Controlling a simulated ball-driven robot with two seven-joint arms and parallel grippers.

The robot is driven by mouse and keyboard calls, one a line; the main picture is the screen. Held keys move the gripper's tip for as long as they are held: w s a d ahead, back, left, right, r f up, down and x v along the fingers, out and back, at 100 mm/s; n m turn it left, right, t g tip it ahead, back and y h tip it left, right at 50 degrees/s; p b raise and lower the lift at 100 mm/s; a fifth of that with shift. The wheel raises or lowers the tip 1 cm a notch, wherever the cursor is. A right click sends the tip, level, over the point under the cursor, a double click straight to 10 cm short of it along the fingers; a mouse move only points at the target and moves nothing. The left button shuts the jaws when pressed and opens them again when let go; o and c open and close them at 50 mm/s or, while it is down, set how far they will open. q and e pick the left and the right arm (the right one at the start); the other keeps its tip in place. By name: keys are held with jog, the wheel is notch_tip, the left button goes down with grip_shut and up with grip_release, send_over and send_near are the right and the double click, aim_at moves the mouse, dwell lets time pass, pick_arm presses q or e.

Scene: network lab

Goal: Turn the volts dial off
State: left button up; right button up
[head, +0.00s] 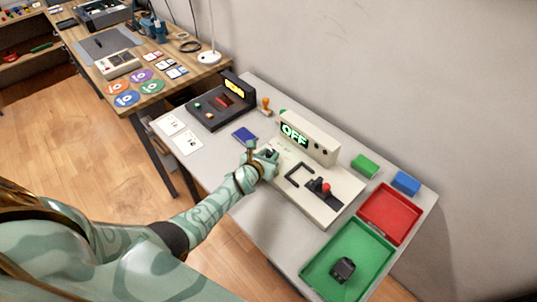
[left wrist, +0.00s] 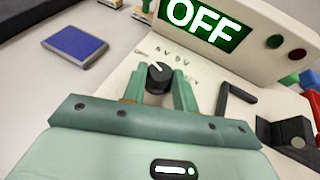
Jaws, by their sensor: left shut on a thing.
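The cream device (head: 325,205) stands on the grey table, and its green display (head: 294,134) reads OFF. In the left wrist view the display (left wrist: 207,22) also reads OFF. The black volts dial (left wrist: 158,77) sits on the device's panel, with small printed labels around its far side. Its white pointer line tilts up and slightly left; the labels are too small to read surely. My left gripper (head: 267,160) is at the device's left end, and in the left wrist view its fingers (left wrist: 158,90) are shut on the dial, one on each side. My right gripper is not in view.
A black handle (head: 299,173) and a red-knobbed lever (head: 325,188) stand right of the dial. A blue pad (head: 245,134) lies to the left. Red (head: 397,207) and green (head: 322,270) trays are at the right. A dark device (head: 220,107) stands at the back left.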

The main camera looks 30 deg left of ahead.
pick_arm(q)
jog(key=o, duration=1)
jog(key=shift+c, duration=0.2)
jog(key=p+v, duration=0.1)
jog(key=v, duration=0.1)
jog(key=p+v, duration=0.2)
jog(key=v, duration=0.1)
jog(key=p+v, duration=0.2)
jog(key=shift+s+r, duration=0.1)
jog(key=shift+r, duration=0.35)
jog(key=p+v, duration=0.3)
jog(key=v, duration=0.5)
jog(key=shift+s, duration=0.45)
jog(key=shift+d+f, duration=0.1)
jog(key=shift+f, duration=0.05)
